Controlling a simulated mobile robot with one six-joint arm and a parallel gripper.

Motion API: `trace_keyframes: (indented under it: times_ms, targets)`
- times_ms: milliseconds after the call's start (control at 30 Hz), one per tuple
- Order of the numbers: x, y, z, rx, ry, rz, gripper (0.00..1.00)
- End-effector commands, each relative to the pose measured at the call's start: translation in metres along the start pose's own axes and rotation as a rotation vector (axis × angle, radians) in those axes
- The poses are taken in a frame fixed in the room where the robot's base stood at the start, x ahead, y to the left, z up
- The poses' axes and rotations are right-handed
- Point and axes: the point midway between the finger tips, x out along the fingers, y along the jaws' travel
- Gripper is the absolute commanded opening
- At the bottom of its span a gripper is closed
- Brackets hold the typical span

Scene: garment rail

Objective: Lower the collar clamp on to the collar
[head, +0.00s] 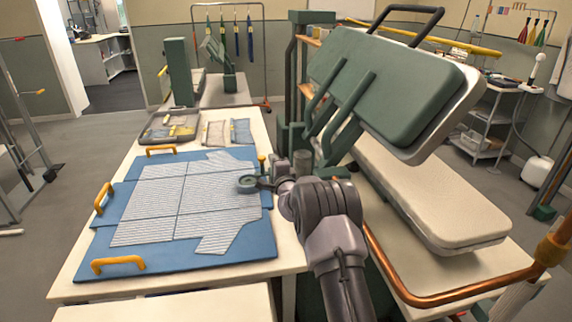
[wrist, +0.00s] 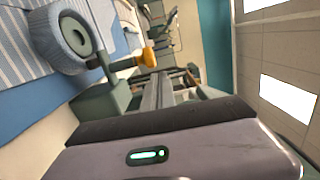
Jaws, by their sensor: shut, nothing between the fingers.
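A striped shirt (head: 185,200) lies flat on a blue board (head: 135,257), its neck end toward the right. The collar clamp (head: 247,183) has a round grey-green pad at the shirt's neck end, with an orange knob (head: 262,160) beside it. In the wrist view the pad (wrist: 75,35) shows at upper left, with the knob (wrist: 148,57) on its right. My gripper (head: 282,184) is shut and empty, just right of the pad. Its fingers (wrist: 168,92) also show in the wrist view.
A green press (head: 380,85) with its upper plate raised stands right of the board, over a cream padded bed (head: 430,195). A copper rail (head: 400,280) runs along its front. A grey tray (head: 170,127) lies behind the board. Orange handles (head: 118,265) edge the board.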

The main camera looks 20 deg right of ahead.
Motion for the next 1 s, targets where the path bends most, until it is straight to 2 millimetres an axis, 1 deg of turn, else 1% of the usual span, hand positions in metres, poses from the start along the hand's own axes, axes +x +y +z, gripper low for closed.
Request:
trace_keyframes:
  times_ms: [400,1000]
  targets:
    - [0.0007,0.0022,0.0076,0.002,0.000,0.000,0.00]
    - [0.0003,0.0024,0.0069,0.002,-0.001,0.000,0.00]
